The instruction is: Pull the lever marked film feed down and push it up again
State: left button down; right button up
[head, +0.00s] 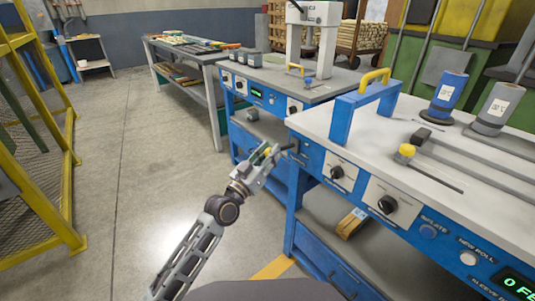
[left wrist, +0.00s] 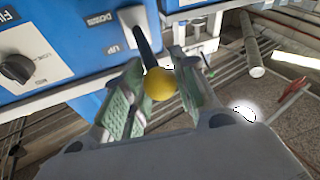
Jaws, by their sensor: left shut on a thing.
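A lever with a black shaft (left wrist: 143,42) and a yellow ball knob (left wrist: 160,84) sticks out from the blue front panel of the near machine. In the left wrist view a label beside its base reads UP, and the other markings there are only partly legible. My left gripper (head: 263,157) reaches the machine's left front corner. Its two green-padded fingers stand on either side of the lever, closed on it near the knob. In the head view the gripper hides much of the lever, which points outward from the panel; its exact tilt is hard to tell. My right gripper is not in view.
The near machine's front carries a black rotary knob (head: 337,172) and another (head: 387,204). A blue bracket with a yellow handle (head: 375,76) stands on its top. A second blue machine (head: 262,98) is just behind. The floor (head: 130,180) at left is clear.

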pick_arm(q)
jog(key=shift+f, duration=0.8)
notch_tip(320, 180, down, 6)
jog(key=d, duration=0.1)
jog(key=shift+w+d+f+b, duration=0.25)
jog(key=shift+w+b, duration=0.1)
jog(key=shift+w, duration=0.1)
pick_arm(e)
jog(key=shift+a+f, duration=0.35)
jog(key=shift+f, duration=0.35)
pick_arm(q)
jog(key=c, duration=1.2)
grip_release()
jog(key=shift+o, duration=0.5)
jog(key=shift+r, duration=0.1)
jog(key=shift+a, duration=0.15)
